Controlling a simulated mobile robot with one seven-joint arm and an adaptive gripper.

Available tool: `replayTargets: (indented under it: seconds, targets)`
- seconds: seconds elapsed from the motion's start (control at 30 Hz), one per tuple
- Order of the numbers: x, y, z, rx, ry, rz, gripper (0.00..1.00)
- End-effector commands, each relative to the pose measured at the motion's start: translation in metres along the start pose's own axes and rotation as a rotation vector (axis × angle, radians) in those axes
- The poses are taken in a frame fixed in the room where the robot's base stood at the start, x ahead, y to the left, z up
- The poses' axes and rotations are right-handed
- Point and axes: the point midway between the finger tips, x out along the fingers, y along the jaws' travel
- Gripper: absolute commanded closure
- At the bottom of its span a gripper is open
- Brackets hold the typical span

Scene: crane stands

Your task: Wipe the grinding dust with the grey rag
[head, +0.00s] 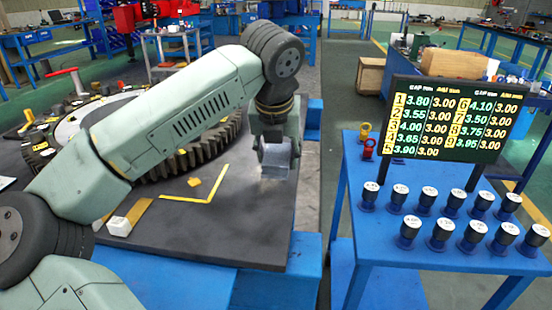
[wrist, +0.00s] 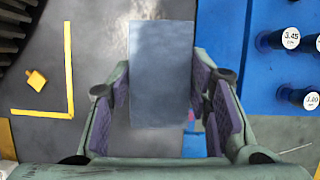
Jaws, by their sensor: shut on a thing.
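The grey rag (head: 276,160) is a flat grey-blue rectangle held in my gripper (head: 279,140) over the right side of the dark bench top. In the wrist view, the rag (wrist: 161,72) sits between the two purple-padded fingers of my gripper (wrist: 162,95) and reaches out ahead of them. A pale, blurred patch that looks like grinding dust (head: 258,190) lies on the bench top just below the rag. Whether the rag touches the bench is hard to tell. The bench directly under the rag is hidden.
A large toothed gear ring (head: 205,151) fills the bench's left side. Yellow L-shaped tape (head: 212,186), a small yellow piece (head: 194,182) and a white block (head: 119,226) lie nearby. At right, a blue table (head: 388,170) holds several labelled black cylinders and a number display (head: 448,120).

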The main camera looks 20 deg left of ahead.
Motion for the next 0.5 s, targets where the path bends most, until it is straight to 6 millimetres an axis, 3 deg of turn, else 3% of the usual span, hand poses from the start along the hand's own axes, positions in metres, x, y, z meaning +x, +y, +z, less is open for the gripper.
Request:
replayTargets:
  seconds: [0.2,0.5]
  targets:
    - [-0.020,-0.003,0.011,0.007,0.000,-0.003,0.77]
    - [-0.023,-0.003,0.013,0.011,0.000,-0.005,0.77]
